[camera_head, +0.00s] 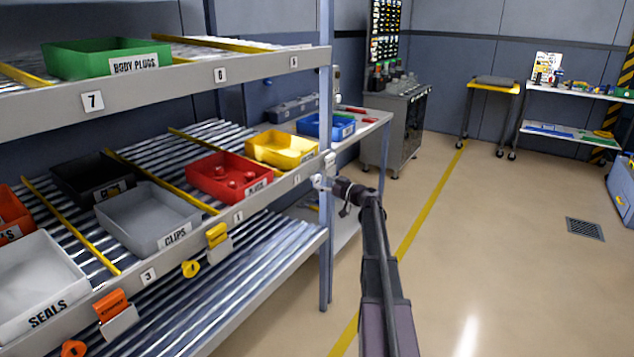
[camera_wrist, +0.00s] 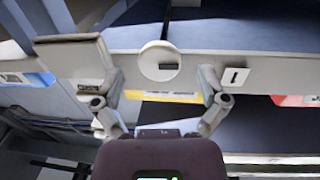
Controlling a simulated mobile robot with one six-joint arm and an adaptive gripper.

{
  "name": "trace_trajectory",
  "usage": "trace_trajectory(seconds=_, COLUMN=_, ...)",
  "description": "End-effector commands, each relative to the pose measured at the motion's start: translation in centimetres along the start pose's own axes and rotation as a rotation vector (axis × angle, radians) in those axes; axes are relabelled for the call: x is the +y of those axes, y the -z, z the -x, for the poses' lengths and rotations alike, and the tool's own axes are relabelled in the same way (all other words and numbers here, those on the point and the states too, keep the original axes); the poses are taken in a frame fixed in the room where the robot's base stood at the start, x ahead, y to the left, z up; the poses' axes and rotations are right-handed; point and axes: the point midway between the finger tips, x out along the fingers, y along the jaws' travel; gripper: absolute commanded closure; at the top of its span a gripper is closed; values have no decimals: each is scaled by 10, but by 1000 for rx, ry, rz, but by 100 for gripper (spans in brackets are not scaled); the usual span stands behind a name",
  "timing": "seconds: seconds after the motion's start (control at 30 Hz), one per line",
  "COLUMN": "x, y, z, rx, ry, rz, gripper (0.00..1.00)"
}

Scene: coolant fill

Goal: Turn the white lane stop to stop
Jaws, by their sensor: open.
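The white lane stop has a pale flag plate (camera_head: 330,161) at the right end of the middle shelf's front rail. In the wrist view its round white knob (camera_wrist: 160,62) shows face-on, with a short dark mark right of its middle, and its pale plate (camera_wrist: 75,50) lies to the left. My gripper (camera_head: 322,184) is at that rail end. In the wrist view my gripper (camera_wrist: 162,85) is open, one finger on each side of the knob, with gaps to it. Whether either finger touches the plate or rail is unclear. The knob is hard to make out in the head view.
A yellow lane stop (camera_head: 217,236) and an orange one (camera_head: 112,304) sit further left on the rail. Red (camera_head: 228,178), yellow (camera_head: 282,149) and grey (camera_head: 147,218) bins stand on the shelf. A rack post (camera_head: 326,250) stands close left of my arm.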

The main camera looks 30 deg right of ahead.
Motion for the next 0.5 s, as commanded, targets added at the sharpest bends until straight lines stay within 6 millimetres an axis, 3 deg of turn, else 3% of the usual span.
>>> trace_trajectory(seconds=0.2, x=1, y=0, z=-22, rx=0, ry=1, rz=0, gripper=7)
trace_trajectory(seconds=0.5, x=0, y=0, z=-28, rx=0, ry=-1, rz=0, gripper=7)
